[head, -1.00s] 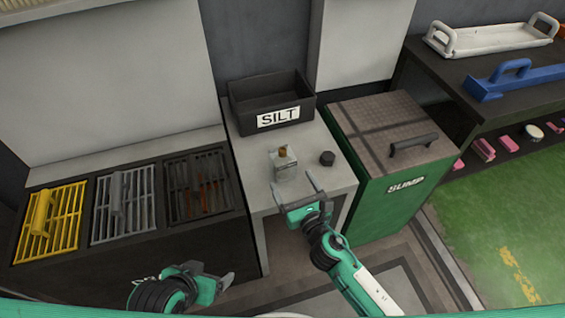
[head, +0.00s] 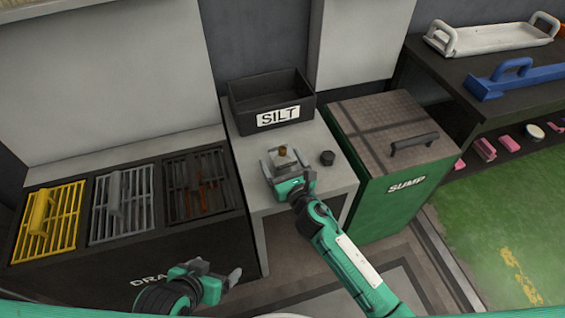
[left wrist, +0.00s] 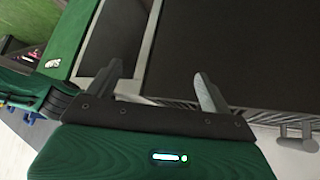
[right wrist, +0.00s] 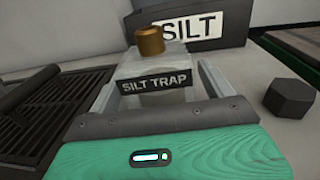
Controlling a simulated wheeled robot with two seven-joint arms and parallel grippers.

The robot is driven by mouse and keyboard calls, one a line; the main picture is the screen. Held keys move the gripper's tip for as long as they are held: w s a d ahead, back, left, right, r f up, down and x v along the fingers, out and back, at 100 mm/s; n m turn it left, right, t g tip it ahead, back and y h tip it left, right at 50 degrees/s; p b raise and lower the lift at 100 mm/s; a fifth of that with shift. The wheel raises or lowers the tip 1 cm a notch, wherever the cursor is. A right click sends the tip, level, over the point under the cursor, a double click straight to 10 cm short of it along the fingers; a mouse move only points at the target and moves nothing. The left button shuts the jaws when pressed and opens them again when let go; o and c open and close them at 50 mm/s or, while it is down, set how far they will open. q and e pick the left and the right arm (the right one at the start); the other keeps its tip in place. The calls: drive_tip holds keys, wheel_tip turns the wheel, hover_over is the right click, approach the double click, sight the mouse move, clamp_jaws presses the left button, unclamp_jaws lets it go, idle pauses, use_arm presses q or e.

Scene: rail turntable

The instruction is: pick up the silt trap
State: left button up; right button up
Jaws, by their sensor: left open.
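The silt trap (right wrist: 155,62) is a pale, translucent block with a brass cap and a black "SILT TRAP" label. It stands upright on the grey bench (head: 334,178), and its cap shows in the head view (head: 283,150). My right gripper (head: 286,162) is around the trap, one finger on each side. In the right wrist view, its fingers (right wrist: 158,76) are spread, with a gap visible on the trap's right. My left gripper (head: 217,274) is open and empty, low in front of the grates.
The black SILT bin (head: 248,112) stands behind the trap. A dark hexagonal knob (head: 327,158) is just right of it. The green SUMP box (head: 376,215) stands to the right. Yellow (head: 50,225), grey (head: 124,205) and rusty dark (head: 200,185) grates lie to the left.

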drive_tip(key=c, duration=1.1)
drive_tip(key=shift+c, duration=0.5)
drive_tip(key=shift+r, duration=0.2)
